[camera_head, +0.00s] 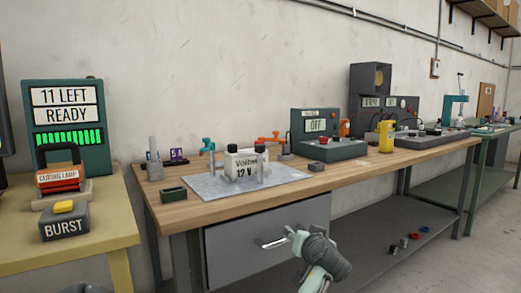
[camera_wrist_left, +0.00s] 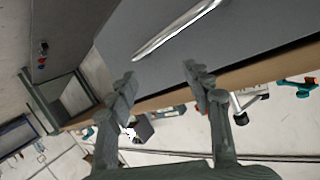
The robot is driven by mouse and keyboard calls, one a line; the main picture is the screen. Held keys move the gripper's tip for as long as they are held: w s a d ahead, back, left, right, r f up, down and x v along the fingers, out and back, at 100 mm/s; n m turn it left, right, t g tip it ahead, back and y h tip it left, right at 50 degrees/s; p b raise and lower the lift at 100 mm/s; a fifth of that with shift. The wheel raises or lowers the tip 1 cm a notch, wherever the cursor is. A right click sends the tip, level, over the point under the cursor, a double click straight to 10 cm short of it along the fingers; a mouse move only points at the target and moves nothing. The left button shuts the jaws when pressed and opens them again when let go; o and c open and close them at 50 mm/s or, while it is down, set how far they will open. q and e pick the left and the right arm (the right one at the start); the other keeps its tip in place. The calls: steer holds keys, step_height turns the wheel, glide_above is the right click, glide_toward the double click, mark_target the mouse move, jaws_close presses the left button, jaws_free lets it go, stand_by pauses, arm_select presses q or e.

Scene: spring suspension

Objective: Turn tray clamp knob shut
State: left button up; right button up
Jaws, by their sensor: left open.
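On the wooden bench, a white battery box (camera_head: 245,164) marked 12 V stands on a flat grey metal tray (camera_head: 205,187). Two grey posts with dark knob-like tops stand at it, a left one (camera_head: 231,150) and a right one (camera_head: 260,151). I cannot tell which is the tray clamp knob or how far it is turned. My left gripper (camera_head: 287,240) is open and empty, in front of the bench's grey drawer and below the tabletop. In the left wrist view its fingers (camera_wrist_left: 160,75) are spread, with the drawer handle (camera_wrist_left: 177,30) beyond them.
A teal clamp-like tool (camera_head: 207,146), an orange one (camera_head: 271,139) and a green box (camera_head: 173,194) are on the bench. A tester reading OFF (camera_head: 315,126) stands right of the tray. A yellow table (camera_head: 110,222) with a BURST button (camera_head: 65,222) is at left.

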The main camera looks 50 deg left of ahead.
arm_select(q)
steer(key=w+a+r+n+g+y, duration=0.2)
steer(key=a+r+n+y, duration=0.2)
steer(key=a+r, duration=0.65)
steer(key=n+g+y, duration=0.1)
steer(key=n+g, duration=0.1)
steer(key=n, duration=0.1)
glide_toward(262, 147)
steer(key=w+a+f, duration=0.1)
steer(key=a, duration=0.3)
steer(key=shift+n, duration=0.3)
steer(key=a, duration=0.4)
steer(key=w+a+p, duration=0.1)
steer(key=a, duration=0.1)
steer(key=shift+a+r, duration=0.15)
steer(key=shift+r, duration=0.15)
steer(key=shift+w+a+f, duration=0.1)
steer(key=shift+w+a, duration=0.1)
steer(key=shift+a, duration=0.4)
arm_select(e)
steer(key=shift+w+f, duration=0.1)
steer(key=shift+f, duration=1.2)
arm_select(q)
jaws_close()
